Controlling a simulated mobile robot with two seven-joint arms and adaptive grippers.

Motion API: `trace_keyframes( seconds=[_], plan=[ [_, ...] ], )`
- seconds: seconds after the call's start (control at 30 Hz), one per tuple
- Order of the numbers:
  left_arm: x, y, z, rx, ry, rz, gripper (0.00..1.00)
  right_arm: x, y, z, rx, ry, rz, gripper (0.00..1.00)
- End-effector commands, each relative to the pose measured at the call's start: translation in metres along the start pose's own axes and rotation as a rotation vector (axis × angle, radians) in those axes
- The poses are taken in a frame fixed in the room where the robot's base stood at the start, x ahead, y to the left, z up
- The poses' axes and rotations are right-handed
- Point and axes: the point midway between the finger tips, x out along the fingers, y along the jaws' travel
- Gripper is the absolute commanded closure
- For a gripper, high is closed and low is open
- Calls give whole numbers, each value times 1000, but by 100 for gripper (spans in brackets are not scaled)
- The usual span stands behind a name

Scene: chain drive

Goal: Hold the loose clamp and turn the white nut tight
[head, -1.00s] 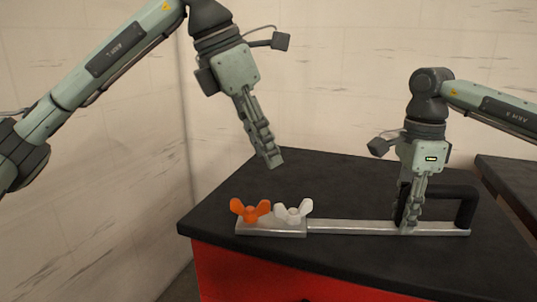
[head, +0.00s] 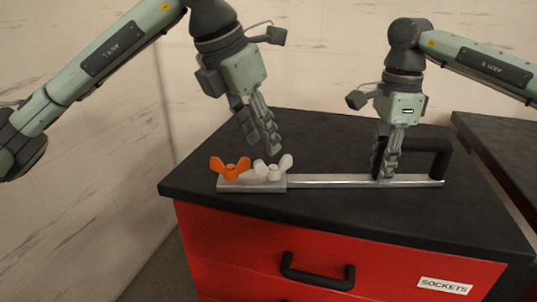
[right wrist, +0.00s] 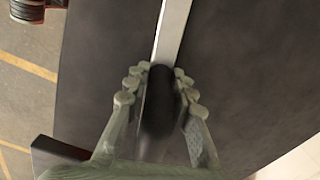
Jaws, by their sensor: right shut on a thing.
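The clamp (head: 330,181) is a long silver bar with a black handle (head: 440,150) at its right end, lying on the black bench top. An orange wing nut (head: 230,168) and the white wing nut (head: 273,170) sit side by side on its left block. My right gripper (head: 387,175) is shut on the black handle near the bar; the right wrist view shows the handle (right wrist: 158,100) between its fingers. My left gripper (head: 262,150) is just above and behind the white nut, pointing down; its fingers overlap in view, so their opening is unclear.
The black bench top (head: 330,225) is otherwise clear around the clamp. Below it is a red cabinet with a drawer handle (head: 318,277) and a "SOCKETS" label (head: 444,286). Another dark surface (head: 500,150) stands at the right. A pale wall is behind.

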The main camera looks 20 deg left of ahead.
Motion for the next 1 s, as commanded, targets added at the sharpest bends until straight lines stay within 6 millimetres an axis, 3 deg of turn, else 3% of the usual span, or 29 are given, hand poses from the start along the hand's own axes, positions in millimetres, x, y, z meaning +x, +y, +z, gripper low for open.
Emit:
trace_keyframes(
  seconds=[0.1,0.3,0.7,1.0],
  plan=[
    [23,0,-1,1,2,-1,66,-1,0,0,0,0,-1,100],
    [48,0,0,1,1,-1,66,0,0,0,0,0,-1,100],
    [55,0,0,1,-1,0,66,0,0,0,0,0,-1,100],
    [54,0,0,2,-2,-1,100,0,0,0,0,0,-1,100]
  ],
)
